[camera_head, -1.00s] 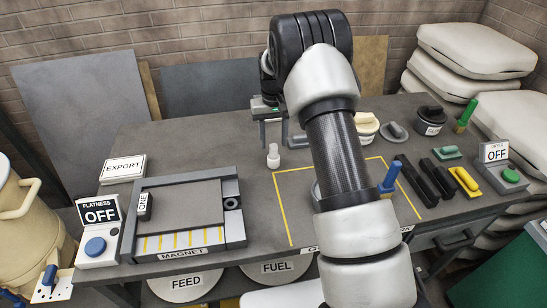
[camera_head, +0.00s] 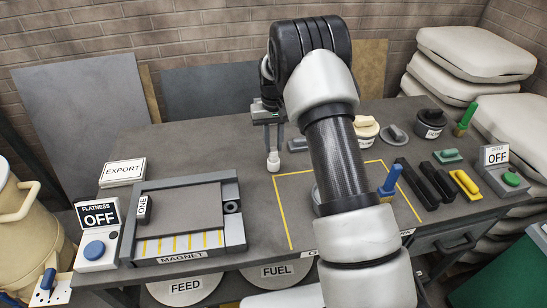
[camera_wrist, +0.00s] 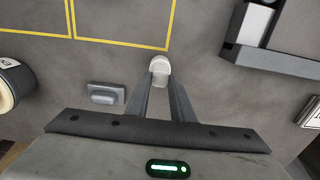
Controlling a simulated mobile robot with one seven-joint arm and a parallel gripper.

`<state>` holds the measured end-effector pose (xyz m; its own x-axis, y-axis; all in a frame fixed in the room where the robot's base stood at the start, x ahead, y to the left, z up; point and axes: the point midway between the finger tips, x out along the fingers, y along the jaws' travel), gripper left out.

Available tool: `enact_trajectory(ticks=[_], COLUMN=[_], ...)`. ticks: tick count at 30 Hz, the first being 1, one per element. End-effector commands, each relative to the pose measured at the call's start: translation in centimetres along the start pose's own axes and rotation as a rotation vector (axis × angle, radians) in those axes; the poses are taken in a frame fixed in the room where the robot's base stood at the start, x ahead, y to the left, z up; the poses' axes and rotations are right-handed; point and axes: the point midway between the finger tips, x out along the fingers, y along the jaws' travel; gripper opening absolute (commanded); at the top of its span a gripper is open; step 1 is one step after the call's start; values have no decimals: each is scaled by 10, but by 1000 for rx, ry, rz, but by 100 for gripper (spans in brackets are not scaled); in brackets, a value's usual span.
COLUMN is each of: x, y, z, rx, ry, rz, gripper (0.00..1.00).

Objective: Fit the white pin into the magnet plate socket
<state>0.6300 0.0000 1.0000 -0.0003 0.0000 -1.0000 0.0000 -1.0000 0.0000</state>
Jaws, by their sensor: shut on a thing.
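The white pin (camera_head: 273,163) stands on the grey table left of the yellow outline. My gripper (camera_head: 273,148) is shut on its upper part, fingers pointing down. The wrist view shows the pin (camera_wrist: 160,66) between the fingertips (camera_wrist: 160,80); the fingers hide part of it. The magnet plate (camera_head: 185,212) lies at the front left. Its socket (camera_head: 232,207) is a dark round hole in the grey block on the right side of the plate. I cannot tell whether the pin still touches the table.
A grey handled block (camera_head: 297,144) lies just right of the gripper. A blue-handled tool (camera_head: 390,178), black bars (camera_head: 425,185) and a yellow-handled block (camera_head: 466,183) are farther right. The table between pin and magnet plate is clear.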

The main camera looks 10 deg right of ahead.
Motion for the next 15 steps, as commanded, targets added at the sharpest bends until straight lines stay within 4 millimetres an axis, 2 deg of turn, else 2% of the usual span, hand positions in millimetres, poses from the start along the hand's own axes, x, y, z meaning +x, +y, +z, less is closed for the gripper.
enact_trajectory(ticks=[15], x=[-8], y=[0], z=[-1], rx=[0], ry=[2], rz=[0], gripper=[0])
